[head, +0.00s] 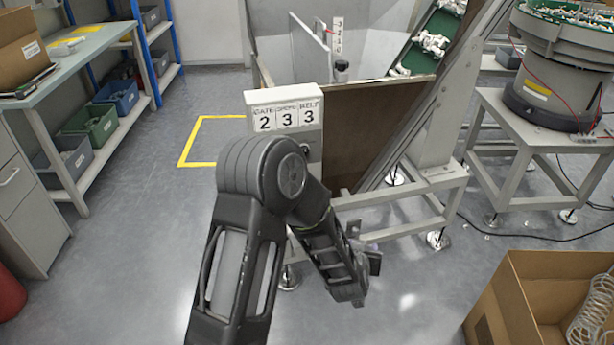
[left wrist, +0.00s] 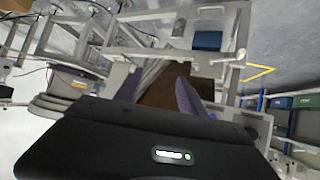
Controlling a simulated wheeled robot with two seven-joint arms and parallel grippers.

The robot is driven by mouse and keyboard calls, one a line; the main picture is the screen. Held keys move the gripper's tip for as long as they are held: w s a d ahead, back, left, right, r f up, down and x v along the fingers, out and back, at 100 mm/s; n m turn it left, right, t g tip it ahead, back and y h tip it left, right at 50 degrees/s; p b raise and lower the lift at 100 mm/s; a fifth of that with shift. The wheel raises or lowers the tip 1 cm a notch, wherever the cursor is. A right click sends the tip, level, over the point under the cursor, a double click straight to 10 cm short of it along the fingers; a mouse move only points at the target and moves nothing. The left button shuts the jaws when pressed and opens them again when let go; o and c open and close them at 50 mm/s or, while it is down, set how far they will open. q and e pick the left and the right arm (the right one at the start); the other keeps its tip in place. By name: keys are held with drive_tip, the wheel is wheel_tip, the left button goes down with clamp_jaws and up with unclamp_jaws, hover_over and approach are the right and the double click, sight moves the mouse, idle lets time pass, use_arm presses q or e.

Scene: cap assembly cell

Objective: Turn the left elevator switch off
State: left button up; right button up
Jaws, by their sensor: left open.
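A white box labelled GATE and BELT with the digits 2, 3, 3 (head: 285,97) stands at the front of the elevator frame in the head view. My left arm covers much of what lies below it, and I cannot make out the left elevator switch in either view. My left gripper (head: 368,262) hangs low in front of the frame, to the right of and below the box. In the left wrist view its two fingers (left wrist: 158,92) are apart with nothing between them. My right gripper is not in view.
The elevator's brown panel (head: 375,130) and slanted frame stand behind my arm. A bowl feeder (head: 550,75) on a stand is at the right. A cardboard box (head: 500,300) is at lower right. Shelves with bins (head: 90,125) are at left; the floor between is clear.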

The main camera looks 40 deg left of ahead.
use_arm(q)
drive_tip(key=w+a+r+n+y+b, duration=0.2)
drive_tip(key=a+r+n+y+b, duration=0.3)
drive_tip(key=a+r+y, duration=0.5)
drive_tip(key=a+r, duration=0.6)
drive_tip(key=shift+a+r+n+t+b, duration=0.25)
drive_tip(key=shift+a+n+t+b, duration=0.05)
drive_tip(key=shift+n+b, duration=0.1)
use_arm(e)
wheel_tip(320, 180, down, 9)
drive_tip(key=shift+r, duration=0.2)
use_arm(q)
drive_tip(key=shift+a, duration=0.1)
drive_tip(key=x, duration=0.7)
drive_tip(key=shift+w+a, duration=0.15)
drive_tip(key=shift+a, duration=0.1)
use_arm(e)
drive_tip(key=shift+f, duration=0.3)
use_arm(q)
clamp_jaws()
